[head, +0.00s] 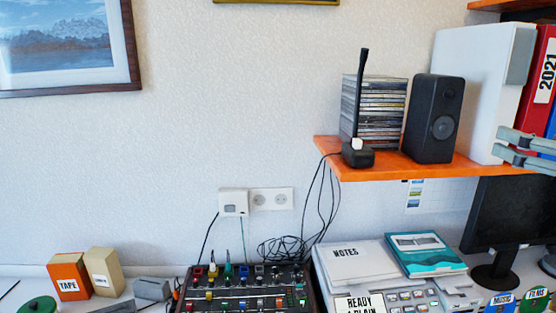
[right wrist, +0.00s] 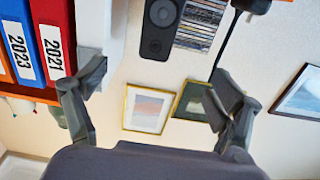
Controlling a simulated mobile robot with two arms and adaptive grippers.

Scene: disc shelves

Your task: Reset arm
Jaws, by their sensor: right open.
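My right gripper (head: 499,144) comes in from the right edge of the head view, in front of the white box and the binders at the right end of the orange shelf. In the right wrist view my right gripper (right wrist: 158,72) has its two fingers spread wide, with nothing between them. Whether the fingers touch the box or binders is hard to tell. My left gripper is not in view.
The orange shelf (head: 390,168) holds a CD stack (head: 380,115), a black speaker (head: 434,118), a white box (head: 478,75) and binders (head: 530,75). Below are a mixer (head: 245,292), a monitor (head: 510,215) and small boxes (head: 68,277).

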